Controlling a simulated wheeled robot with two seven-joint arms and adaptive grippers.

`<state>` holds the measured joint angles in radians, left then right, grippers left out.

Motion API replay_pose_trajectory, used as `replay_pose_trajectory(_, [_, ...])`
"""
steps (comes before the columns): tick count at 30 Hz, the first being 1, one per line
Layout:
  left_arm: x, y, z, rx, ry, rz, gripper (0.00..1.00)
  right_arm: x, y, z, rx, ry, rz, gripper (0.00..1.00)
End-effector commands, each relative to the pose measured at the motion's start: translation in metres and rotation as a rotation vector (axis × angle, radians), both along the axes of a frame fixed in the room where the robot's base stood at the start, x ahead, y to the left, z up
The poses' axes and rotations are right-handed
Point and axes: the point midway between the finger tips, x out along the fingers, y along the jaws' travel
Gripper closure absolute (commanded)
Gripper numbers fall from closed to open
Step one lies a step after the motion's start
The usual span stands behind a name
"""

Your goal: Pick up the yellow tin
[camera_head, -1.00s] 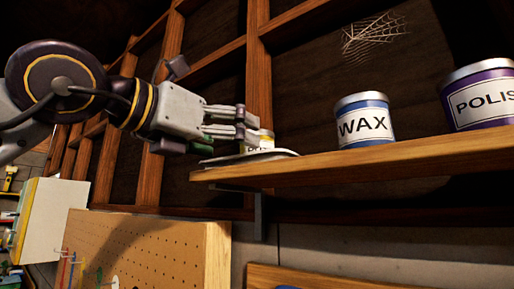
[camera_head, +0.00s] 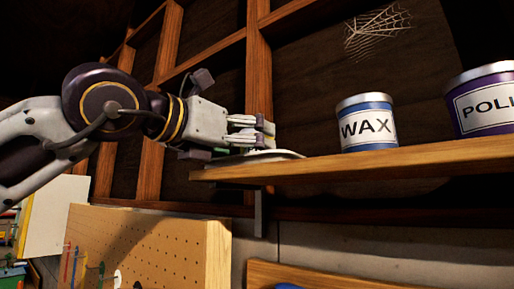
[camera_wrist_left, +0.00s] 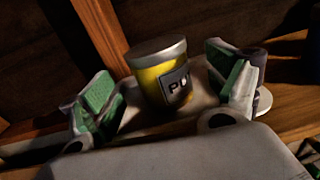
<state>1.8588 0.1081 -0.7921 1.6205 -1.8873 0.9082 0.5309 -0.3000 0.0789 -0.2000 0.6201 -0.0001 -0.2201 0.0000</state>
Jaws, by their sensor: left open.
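The yellow tin (camera_wrist_left: 158,75) stands between the two open fingers of my left gripper (camera_wrist_left: 168,92) in the left wrist view. It has a grey lid and a dark label whose text is partly cut off. A gap shows between the tin and each green finger pad. In the head view my left gripper (camera_head: 250,136) is at the left end of the wooden shelf (camera_head: 350,163), and its fingers hide the tin there. A pale flat plate or tray (camera_head: 262,156) lies on the shelf end by the fingers. My right gripper is not in view.
A blue WAX tin (camera_head: 366,123) stands on the shelf to the right of the gripper. A purple tin (camera_head: 482,100) stands farther right, cut off by the picture edge. Wooden wall studs (camera_head: 259,70) rise behind. A pegboard box (camera_head: 150,245) is below.

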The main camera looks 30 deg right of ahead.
Motion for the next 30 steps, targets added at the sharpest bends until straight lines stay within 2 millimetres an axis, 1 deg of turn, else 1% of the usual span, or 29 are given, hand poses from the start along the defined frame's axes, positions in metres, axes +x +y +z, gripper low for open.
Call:
replay_pose_trajectory(1, [0.001,-0.004,0.002,0.002,0.002,0.0,0.11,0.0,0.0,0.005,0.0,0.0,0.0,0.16])
replay_pose_trajectory(3, [0.003,-0.009,0.002,0.002,0.003,0.0,0.11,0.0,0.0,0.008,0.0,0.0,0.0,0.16])
replay_pose_trajectory(13, [0.011,-0.033,0.001,0.001,0.003,0.001,0.11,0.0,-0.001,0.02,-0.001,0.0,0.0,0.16])
replay_pose_trajectory(18, [0.012,-0.036,0.0,0.001,0.001,0.001,0.11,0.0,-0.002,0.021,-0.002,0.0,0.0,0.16])
replay_pose_trajectory(30, [0.012,-0.036,0.0,0.001,0.001,0.001,0.11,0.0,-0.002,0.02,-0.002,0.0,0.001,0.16])
